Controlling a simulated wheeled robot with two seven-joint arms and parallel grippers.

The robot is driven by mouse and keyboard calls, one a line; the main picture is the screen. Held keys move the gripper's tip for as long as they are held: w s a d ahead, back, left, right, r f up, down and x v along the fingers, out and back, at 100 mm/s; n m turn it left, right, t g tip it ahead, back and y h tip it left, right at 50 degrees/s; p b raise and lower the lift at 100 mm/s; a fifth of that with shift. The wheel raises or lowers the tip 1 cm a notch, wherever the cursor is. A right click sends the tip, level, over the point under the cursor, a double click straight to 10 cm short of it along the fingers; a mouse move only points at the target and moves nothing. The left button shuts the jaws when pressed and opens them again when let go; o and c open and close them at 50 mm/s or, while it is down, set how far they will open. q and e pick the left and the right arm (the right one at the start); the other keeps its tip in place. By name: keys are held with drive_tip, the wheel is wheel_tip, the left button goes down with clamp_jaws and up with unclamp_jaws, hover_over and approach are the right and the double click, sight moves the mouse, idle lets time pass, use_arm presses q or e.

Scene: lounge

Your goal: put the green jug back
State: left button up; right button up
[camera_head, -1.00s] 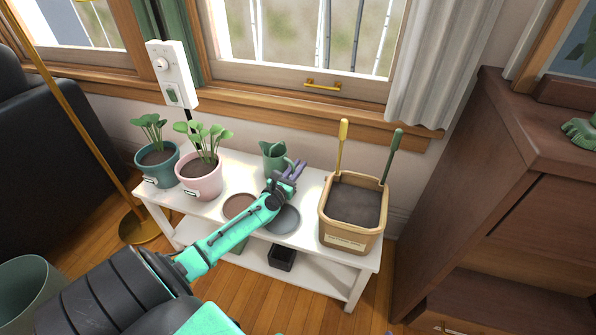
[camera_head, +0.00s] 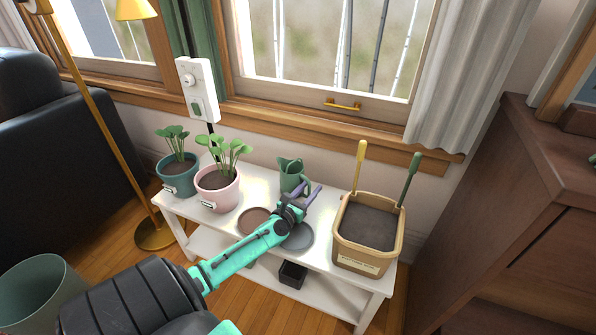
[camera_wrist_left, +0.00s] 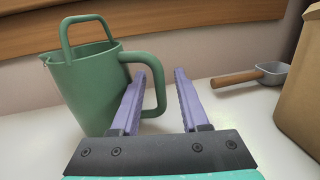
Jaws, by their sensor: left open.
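The green jug (camera_head: 290,174) stands upright at the back of the white bench, left of the tan planter. It also shows in the left wrist view (camera_wrist_left: 88,92), with a top loop and a side handle (camera_wrist_left: 160,85) facing right. My left gripper (camera_head: 312,189) is open just in front and right of the jug. In the left wrist view the open purple fingers (camera_wrist_left: 160,92) point toward the handle, and the handle's outer curve shows between them. The left finger overlaps the handle; I cannot tell if they touch. My right gripper is not in view.
The white bench (camera_head: 225,229) also bears a teal pot (camera_head: 178,181), a pink pot (camera_head: 217,195), a brown disc (camera_head: 250,218), a grey disc (camera_head: 300,240) and the tan planter (camera_head: 361,262). A scoop (camera_wrist_left: 272,73) lies behind right. A brown cabinet (camera_head: 480,215) stands right.

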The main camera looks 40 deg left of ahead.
use_arm(q)
drive_tip(key=s, duration=0.3)
drive_tip(key=s+d, duration=0.1)
drive_tip(key=s, duration=0.5)
drive_tip(key=shift+s+d, duration=0.15)
drive_tip(key=shift+d, duration=0.1)
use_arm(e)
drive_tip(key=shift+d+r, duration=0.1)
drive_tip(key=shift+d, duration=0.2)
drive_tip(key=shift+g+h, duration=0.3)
